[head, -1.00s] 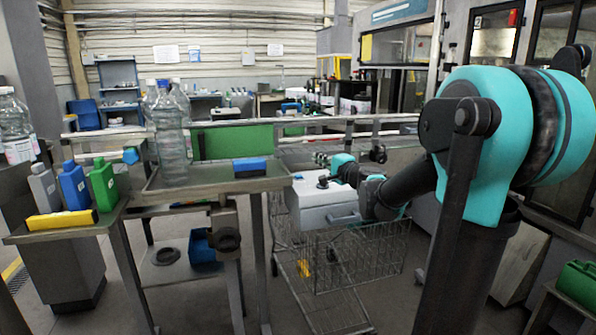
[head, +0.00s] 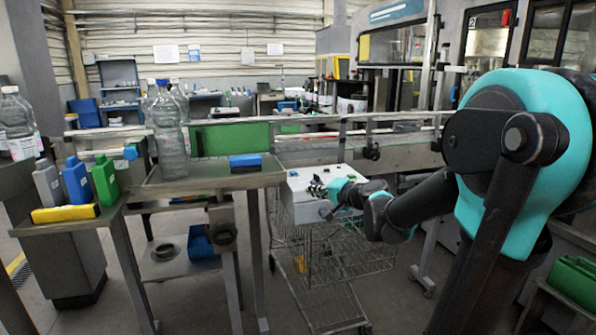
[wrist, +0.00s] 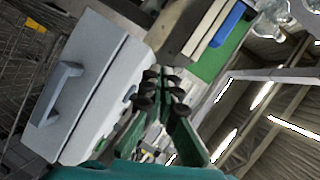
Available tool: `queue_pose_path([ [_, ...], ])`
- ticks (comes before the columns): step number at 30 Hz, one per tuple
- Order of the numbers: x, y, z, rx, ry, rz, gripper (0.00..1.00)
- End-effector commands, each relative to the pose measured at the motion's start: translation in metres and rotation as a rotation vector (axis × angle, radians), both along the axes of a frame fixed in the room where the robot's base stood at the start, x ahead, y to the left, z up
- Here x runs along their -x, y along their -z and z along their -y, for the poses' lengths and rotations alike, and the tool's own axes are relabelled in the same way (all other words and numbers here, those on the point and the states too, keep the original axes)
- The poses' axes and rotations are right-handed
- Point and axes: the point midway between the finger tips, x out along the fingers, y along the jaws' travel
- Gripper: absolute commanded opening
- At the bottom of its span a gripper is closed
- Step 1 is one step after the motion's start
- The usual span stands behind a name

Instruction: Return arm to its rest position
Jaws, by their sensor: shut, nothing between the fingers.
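My arm, teal and black, reaches from the right side of the head view toward the middle. My gripper (head: 318,189) is in front of the white-grey box (head: 299,212) that sits at the shopping cart. In the wrist view the gripper fingers (wrist: 160,92) are dark with green parts and close together, with nothing seen between them. The grey box with its handle also shows on the left of the wrist view (wrist: 82,84). Whether the fingers touch the box cannot be told.
A wire shopping cart (head: 335,262) stands below my forearm. A metal table (head: 217,181) to the left holds clear bottles (head: 168,130) and a blue block (head: 245,160). A side table holds grey, blue and green (head: 105,180) bottles. A rail conveyor (head: 400,152) runs behind.

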Motion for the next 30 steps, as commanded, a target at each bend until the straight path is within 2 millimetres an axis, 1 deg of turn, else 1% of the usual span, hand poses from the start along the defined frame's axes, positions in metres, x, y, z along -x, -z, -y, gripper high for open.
queue_pose_path([
  [1,0.014,0.014,0.0,0.058,-0.022,-0.01,0.0],
  [2,0.023,0.023,0.0,0.098,-0.038,-0.019,0.0],
  [5,0.06,0.062,0.005,0.26,-0.097,-0.058,0.0],
  [6,0.078,0.081,0.009,0.337,-0.123,-0.08,0.0],
  [8,0.106,0.111,0.02,0.458,-0.162,-0.121,0.0],
  [9,0.125,0.13,0.029,0.538,-0.185,-0.15,0.0],
  [11,0.152,0.156,0.045,0.654,-0.216,-0.196,0.0],
  [12,0.17,0.172,0.056,0.728,-0.234,-0.228,0.0],
  [15,0.21,0.204,0.087,0.891,-0.266,-0.308,0.0],
  [18,0.24,0.225,0.114,1.016,-0.284,-0.373,0.0],
  [21,0.259,0.236,0.132,1.095,-0.292,-0.418,0.0],
  [25,0.269,0.241,0.142,1.136,-0.295,-0.443,0.0],
  [30,0.269,0.241,0.143,1.139,-0.295,-0.445,0.0],
])
